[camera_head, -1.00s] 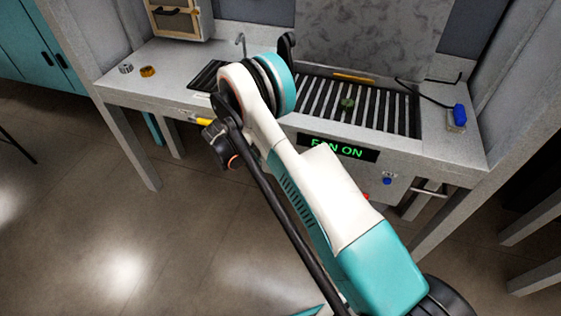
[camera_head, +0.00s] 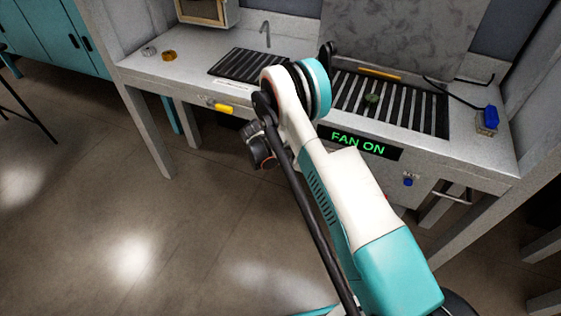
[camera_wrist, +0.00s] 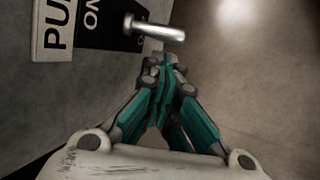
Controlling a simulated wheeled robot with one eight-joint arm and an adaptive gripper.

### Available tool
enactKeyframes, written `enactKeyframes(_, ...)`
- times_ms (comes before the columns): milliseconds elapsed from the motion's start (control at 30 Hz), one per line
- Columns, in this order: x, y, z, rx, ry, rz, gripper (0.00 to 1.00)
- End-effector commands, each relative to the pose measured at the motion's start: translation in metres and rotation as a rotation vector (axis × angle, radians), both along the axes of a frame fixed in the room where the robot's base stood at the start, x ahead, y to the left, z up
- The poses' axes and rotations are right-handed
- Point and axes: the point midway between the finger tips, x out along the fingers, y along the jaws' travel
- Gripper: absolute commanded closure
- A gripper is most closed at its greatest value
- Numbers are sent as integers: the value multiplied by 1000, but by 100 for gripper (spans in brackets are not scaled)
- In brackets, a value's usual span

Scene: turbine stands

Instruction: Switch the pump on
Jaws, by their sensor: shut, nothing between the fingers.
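In the wrist view a pale metal lever (camera_wrist: 155,30) sticks out from a grey panel. Beside it are a white label (camera_wrist: 54,25) reading "PU", cut off by the frame, and a black plate (camera_wrist: 104,22) with "ON". My gripper (camera_wrist: 163,68) is shut and empty, its teal fingers together just below the lever in the picture. I cannot tell whether they touch it. In the head view a yellow handle (camera_head: 220,108) sits on the bench's front face, left of my arm. My fingers cannot be made out there.
The bench (camera_head: 190,73) has a slotted grate (camera_head: 415,109), a tap (camera_head: 266,35) and a lit "FAN ON" display (camera_head: 357,142). A blue knob (camera_head: 408,181) is below the display. A blue-topped object (camera_head: 489,119) stands at the right. Floor is clear at left.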

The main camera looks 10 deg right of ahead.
Motion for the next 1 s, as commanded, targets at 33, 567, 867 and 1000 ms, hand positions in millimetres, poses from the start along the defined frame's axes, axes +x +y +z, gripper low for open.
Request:
enactKeyframes(33,-3,-2,3,0,0,-1,100)
enactKeyframes(567,-12,-5,16,0,0,-1,100)
enactKeyframes(867,-12,-5,17,0,0,-1,100)
enactKeyframes(1000,-12,-5,17,0,0,-1,100)
